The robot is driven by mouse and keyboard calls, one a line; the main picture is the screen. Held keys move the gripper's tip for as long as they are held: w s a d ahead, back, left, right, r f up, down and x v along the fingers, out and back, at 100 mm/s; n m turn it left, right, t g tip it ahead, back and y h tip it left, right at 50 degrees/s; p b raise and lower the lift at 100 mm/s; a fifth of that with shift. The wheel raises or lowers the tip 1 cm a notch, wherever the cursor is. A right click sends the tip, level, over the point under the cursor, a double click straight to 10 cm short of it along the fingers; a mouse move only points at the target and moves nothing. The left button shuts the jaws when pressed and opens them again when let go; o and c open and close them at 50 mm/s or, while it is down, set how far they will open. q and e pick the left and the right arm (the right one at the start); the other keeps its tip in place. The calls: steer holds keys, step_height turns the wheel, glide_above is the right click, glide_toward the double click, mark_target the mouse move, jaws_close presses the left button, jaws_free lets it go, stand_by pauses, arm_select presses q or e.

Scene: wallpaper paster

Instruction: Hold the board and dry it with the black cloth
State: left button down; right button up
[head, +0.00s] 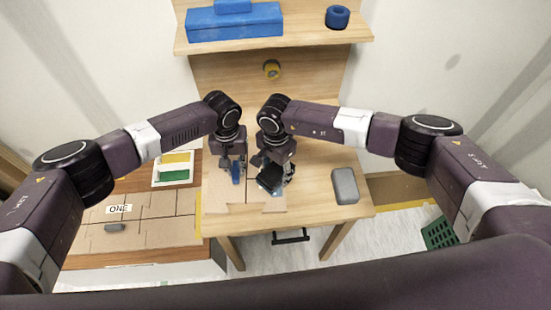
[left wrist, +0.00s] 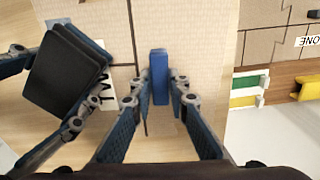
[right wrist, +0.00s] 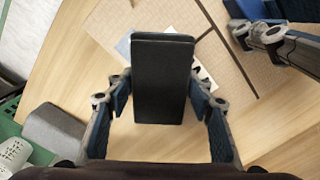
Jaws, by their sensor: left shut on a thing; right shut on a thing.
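The beige board (head: 272,204) lies flat on the wooden table, with seam lines and a partly hidden white label; it also shows in the left wrist view (left wrist: 195,35). My left gripper (head: 237,178) is shut on a blue upright piece (left wrist: 159,75) at the board. Whether that piece is fixed to the board I cannot tell. My right gripper (head: 273,183) is shut on the black cloth (right wrist: 162,85), a flat, thick, block-like pad. The pad is over the board's right part and hides some of the label. Whether it touches the board I cannot tell.
A grey block (head: 345,186) lies at the table's right. On the left table are a board labelled ONE (head: 155,225) and a tray (head: 156,178) with yellow and green items. A shelf (head: 305,39) is behind. A green basket (head: 438,233) stands right.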

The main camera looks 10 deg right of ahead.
mark_target(277, 197)
arm_select(q)
steer(key=shift+s+f, duration=0.2)
arm_select(e)
steer(key=s, duration=0.6)
steer(key=shift+s+a, duration=0.25)
steer(key=shift+s, duration=0.1)
arm_select(q)
steer(key=shift+w+r, duration=0.1)
arm_select(e)
steer(key=w, duration=0.5)
steer(key=w+d, duration=0.1)
steer(key=w, duration=0.9)
steer(key=shift+w+d, duration=0.15)
steer(key=shift+w+r, duration=0.1)
steer(key=shift+r, duration=0.05)
step_height(277, 197, up, 8)
arm_select(q)
steer(key=shift+w, duration=0.1)
arm_select(e)
steer(key=o, duration=0.7)
steer(key=c, duration=0.6)
arm_select(q)
steer(key=c, duration=1.8)
jaws_free()
steer(key=shift+o, duration=0.2)
steer(key=shift+r, duration=0.1)
